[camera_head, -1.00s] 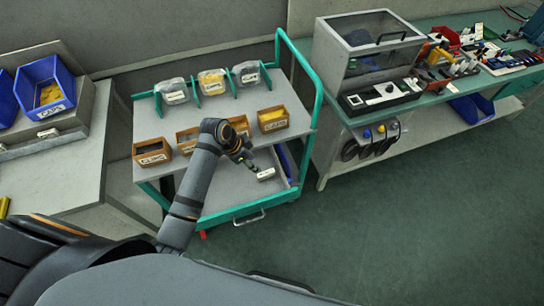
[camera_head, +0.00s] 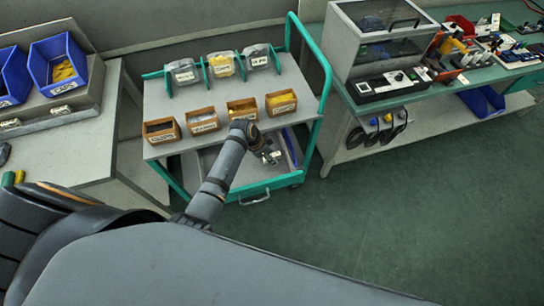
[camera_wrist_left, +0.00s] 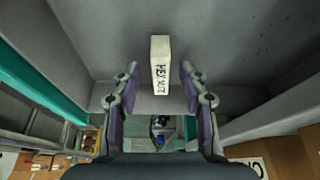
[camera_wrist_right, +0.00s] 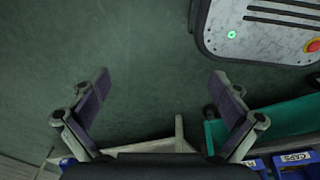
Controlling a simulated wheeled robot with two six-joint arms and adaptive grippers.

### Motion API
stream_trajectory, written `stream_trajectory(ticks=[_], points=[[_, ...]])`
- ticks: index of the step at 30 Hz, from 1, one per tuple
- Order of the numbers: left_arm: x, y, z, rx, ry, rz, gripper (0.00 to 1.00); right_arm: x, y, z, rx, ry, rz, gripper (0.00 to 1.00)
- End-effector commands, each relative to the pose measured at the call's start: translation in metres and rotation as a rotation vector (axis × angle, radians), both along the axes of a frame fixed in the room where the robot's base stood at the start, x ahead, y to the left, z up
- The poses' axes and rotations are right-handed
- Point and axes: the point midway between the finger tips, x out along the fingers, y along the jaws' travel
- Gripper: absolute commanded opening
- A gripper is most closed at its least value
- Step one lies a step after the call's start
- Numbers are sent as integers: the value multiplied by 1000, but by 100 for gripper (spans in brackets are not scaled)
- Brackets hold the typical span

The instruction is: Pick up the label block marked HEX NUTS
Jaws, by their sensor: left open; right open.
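The white HEX NUTS label block (camera_wrist_left: 160,65) stands out in the left wrist view, with its lettering facing the camera and running along its length. My left gripper (camera_wrist_left: 159,80) is open, with one finger on each side of the block and a gap visible on both sides. In the head view the left gripper (camera_head: 268,154) is over the lower level of the cart (camera_head: 222,98), and the block is hard to make out beside it. My right gripper (camera_wrist_right: 159,85) is open and empty above the green floor; it is out of the head view.
Brown labelled bins (camera_head: 204,121) line the cart's top front edge, close to my left arm. Clear-fronted containers (camera_head: 221,65) stand behind them. A bench with blue bins (camera_head: 58,62) is at left, and a bench with a clear-sided case (camera_head: 385,50) at right. Floor at right is free.

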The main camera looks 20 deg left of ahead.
Motion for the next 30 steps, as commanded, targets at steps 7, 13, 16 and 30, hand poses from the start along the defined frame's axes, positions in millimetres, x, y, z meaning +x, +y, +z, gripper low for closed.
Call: stream_trajectory(ticks=[7,13,16,30], points=[[1,-1,-3,1,-1,1,43,-20,-2,-2,-3,30,1,99],[1,-1,-3,1,-1,0,18,-15,-2,-1,-3,23,0,99],[1,-1,-3,1,-1,0,4,-12,-2,-1,-3,17,0,99],[2,-1,7,1,-2,0,0,-9,-2,0,-3,13,1,99]])
